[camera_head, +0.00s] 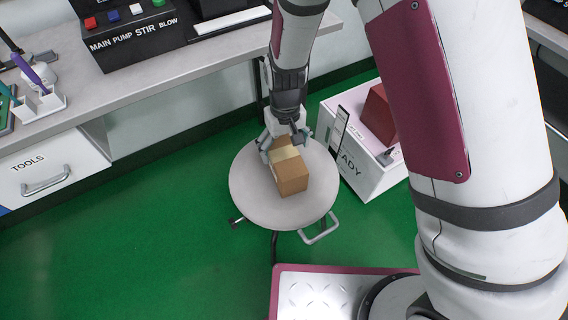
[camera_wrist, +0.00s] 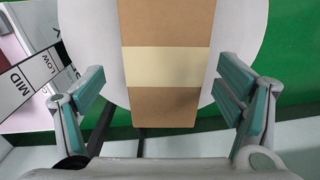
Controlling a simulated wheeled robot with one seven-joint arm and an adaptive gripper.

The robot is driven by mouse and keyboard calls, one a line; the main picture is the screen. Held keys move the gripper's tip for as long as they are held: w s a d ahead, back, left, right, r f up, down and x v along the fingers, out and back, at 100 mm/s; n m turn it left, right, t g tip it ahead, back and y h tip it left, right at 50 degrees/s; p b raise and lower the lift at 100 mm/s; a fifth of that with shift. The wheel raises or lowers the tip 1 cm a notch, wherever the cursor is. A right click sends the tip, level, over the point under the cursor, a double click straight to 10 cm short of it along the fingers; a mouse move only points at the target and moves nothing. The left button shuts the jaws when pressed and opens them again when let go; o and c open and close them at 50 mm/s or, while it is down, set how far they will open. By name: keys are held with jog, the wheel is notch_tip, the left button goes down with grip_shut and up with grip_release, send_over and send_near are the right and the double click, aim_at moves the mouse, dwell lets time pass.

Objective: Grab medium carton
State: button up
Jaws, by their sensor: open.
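The brown carton (camera_head: 292,180) with a pale tape band lies on a round grey stool (camera_head: 248,192). My gripper (camera_head: 281,144) is over the carton's far end in the head view. In the wrist view the carton (camera_wrist: 167,106) runs down the middle between my gripper's (camera_wrist: 165,98) two teal-padded fingers. The fingers are spread wide, with a gap on each side of the carton, and do not touch it there. Part of the carton's far end is hidden behind my gripper in the head view.
A white box (camera_head: 345,165) with a red block (camera_head: 378,115) on top stands right of the stool. A grey bench (camera_head: 150,68) with a button panel (camera_head: 130,30) and a tools drawer (camera_head: 45,175) lies behind and left. Green floor (camera_head: 150,250) is clear at the left.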

jog(key=shift+s+a+f+b, duration=0.15)
jog(key=shift+f+b, duration=0.6)
jog(key=shift+f, duration=0.9)
jog(key=shift+s+d+f+b, duration=0.15)
jog(key=shift+f+b, duration=0.6)
jog(key=shift+f, duration=0.85)
jog(key=shift+a, duration=0.1)
jog(key=shift+r, duration=0.1)
jog(key=shift+c, duration=0.6)
jog(key=c, duration=1.3)
